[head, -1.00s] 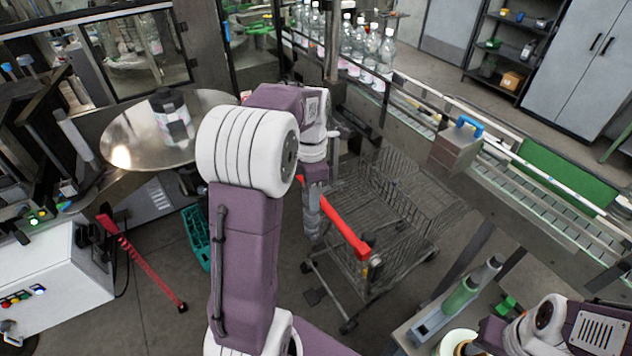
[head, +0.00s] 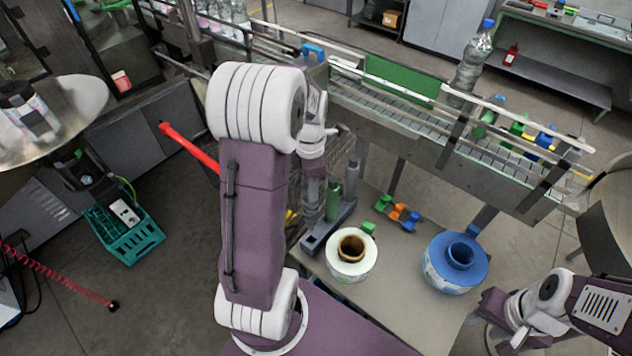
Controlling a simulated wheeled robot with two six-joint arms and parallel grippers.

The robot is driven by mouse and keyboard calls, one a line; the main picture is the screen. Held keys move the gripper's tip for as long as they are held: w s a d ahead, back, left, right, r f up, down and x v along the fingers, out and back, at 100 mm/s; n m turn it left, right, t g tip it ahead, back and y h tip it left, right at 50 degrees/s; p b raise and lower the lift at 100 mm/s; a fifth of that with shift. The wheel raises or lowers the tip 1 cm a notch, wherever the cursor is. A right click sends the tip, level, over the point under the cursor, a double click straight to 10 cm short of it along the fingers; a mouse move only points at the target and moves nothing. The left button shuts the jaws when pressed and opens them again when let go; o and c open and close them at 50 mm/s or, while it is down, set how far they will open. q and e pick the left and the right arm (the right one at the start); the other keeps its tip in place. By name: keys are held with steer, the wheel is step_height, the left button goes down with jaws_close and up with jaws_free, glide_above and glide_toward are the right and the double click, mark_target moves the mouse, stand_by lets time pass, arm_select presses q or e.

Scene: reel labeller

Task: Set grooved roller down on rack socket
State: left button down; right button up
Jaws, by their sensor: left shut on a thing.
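My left gripper (head: 312,182) hangs with its tip down at the middle of the head view, just left of the rack. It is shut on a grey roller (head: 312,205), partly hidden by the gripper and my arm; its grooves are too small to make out. The rack (head: 318,238) is a long grey base on the table. A green roller (head: 334,202) and a grey roller (head: 351,178) stand upright in it; its near left end shows no roller. My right gripper (head: 497,335) is low at the right, mostly hidden by its wrist; its fingers cannot be made out.
The table (head: 400,275) bears a white label reel (head: 350,265), a blue reel (head: 455,270) and several small coloured parts (head: 404,214). A conveyor (head: 420,120) with a bottle (head: 472,62) runs behind.

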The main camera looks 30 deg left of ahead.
arm_select(q)
step_height(320, 180, down, 4)
steer(key=b, duration=0.4)
steer(key=shift+a, duration=0.15)
